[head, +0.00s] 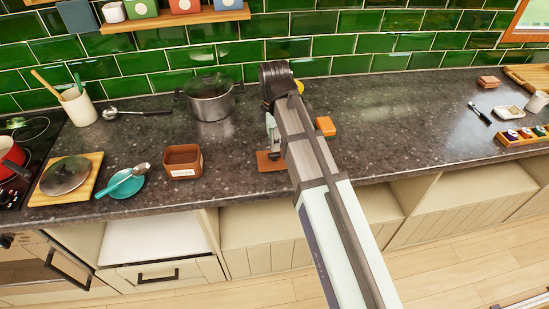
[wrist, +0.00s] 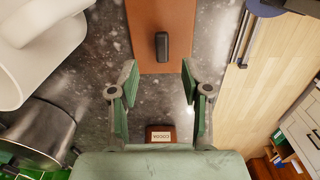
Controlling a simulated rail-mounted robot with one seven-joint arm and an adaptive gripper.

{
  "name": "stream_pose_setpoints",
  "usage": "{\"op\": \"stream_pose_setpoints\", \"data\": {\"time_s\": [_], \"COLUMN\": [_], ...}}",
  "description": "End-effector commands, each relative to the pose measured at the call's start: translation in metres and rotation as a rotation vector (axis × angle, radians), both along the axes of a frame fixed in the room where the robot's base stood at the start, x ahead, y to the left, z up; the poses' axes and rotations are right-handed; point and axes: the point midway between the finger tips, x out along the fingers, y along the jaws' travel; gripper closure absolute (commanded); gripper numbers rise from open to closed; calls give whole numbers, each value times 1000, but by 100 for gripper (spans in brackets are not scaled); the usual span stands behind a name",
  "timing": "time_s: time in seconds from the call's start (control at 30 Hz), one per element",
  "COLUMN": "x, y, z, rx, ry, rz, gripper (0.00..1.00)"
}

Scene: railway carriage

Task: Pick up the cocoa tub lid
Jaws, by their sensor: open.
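The cocoa tub lid (head: 268,163) is a flat brown plate lying on the dark counter near its front edge. In the wrist view the lid (wrist: 145,25) shows at the top middle, with a dark upright-looking handle (wrist: 161,46) on it. My gripper (head: 272,137) is over the lid, hiding part of it in the head view. In the wrist view my gripper (wrist: 160,72) is open and empty, its green-padded fingers spread either side of the handle's line, not touching it. The cocoa tub (head: 183,161), brown and labelled, stands left of the lid; it also shows in the wrist view (wrist: 160,130).
A steel pot (head: 211,102) stands behind, to the left. A teal saucer (head: 126,185) with a spoon and a board (head: 88,165) with a pot lid lie further left. An orange block (head: 325,126) is just right of my arm.

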Motion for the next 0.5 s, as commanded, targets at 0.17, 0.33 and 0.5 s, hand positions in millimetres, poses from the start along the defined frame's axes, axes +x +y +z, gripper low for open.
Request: {"op": "stream_pose_setpoints", "data": {"time_s": [0.17, 0.33, 0.5], "x": [0, -1, -3], "y": [0, 0, -1], "z": [-13, -18, -33], "rx": [0, 0, -1], "ry": [0, 1, 3], "rz": [0, 0, 0], "gripper": [52, 52, 52]}}
